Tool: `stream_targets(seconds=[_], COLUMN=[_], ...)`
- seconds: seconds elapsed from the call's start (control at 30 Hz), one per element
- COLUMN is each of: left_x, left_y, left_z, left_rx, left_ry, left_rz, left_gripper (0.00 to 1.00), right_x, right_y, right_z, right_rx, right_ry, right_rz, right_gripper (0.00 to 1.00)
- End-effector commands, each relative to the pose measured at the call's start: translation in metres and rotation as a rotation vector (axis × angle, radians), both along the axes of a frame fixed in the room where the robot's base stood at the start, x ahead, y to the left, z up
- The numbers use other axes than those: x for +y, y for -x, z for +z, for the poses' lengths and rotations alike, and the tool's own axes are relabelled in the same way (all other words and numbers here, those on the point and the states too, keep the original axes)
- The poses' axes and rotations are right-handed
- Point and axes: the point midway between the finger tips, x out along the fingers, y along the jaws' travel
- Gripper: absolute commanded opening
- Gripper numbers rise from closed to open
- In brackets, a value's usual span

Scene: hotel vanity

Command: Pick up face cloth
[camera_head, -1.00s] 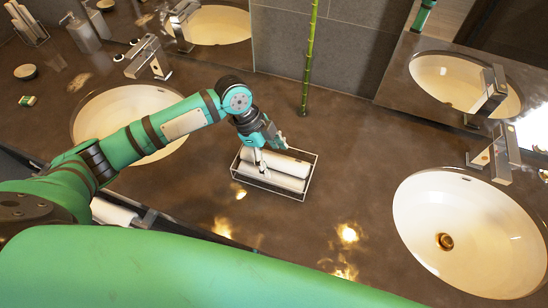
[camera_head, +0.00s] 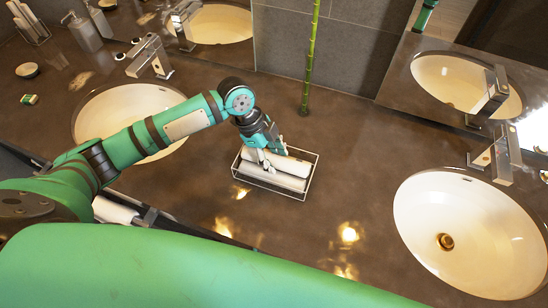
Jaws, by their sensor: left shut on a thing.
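White rolled face cloths (camera_head: 290,168) lie side by side in a shallow wire-framed tray (camera_head: 282,194) in the middle of the counter. My left gripper (camera_head: 273,162) reaches down into the tray from above its left back part. Its fingers are closed around one of the rolled cloths, which is still within the tray. The gripper covers part of this cloth. My right gripper is out of view.
A white basin (camera_head: 118,112) with a tap (camera_head: 150,55) lies behind my left arm. Another basin (camera_head: 470,235) is at the right. A green bamboo stalk (camera_head: 309,65) stands behind the tray. The counter (camera_head: 345,150) right of the tray is clear.

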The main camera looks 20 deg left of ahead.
Motion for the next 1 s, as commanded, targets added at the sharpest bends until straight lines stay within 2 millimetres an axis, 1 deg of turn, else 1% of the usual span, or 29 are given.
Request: stream_targets(seconds=[0.17,0.33,0.47,0.57,0.7,0.8,0.9,1.0], left_x=[0.000,0.000,-0.006,-0.012,-0.021,-0.027,-0.032,-0.035], left_y=[-0.001,-0.002,0.026,0.050,0.089,0.113,0.131,0.144], left_z=[0.009,0.032,0.034,0.035,0.039,0.042,0.045,0.047], left_rx=[-0.004,-0.007,-0.001,-0.001,-0.001,-0.002,0.000,-0.001], left_ry=[0.000,0.001,0.000,0.001,0.001,0.002,0.002,0.000], left_rz=[-0.002,0.000,-0.005,-0.006,-0.006,-0.006,-0.003,-0.003], left_gripper=[0.19,0.19,0.19,0.19,0.19,0.19,0.19,0.19], right_x=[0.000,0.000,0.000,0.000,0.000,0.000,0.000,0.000], right_y=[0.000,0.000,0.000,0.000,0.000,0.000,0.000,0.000], right_z=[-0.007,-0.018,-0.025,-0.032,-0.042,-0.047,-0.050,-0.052], right_rx=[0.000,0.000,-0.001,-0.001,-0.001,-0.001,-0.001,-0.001], right_ry=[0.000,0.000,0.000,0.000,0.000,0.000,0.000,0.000], right_rz=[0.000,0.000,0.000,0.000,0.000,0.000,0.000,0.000], right_gripper=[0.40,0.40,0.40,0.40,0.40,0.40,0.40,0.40])
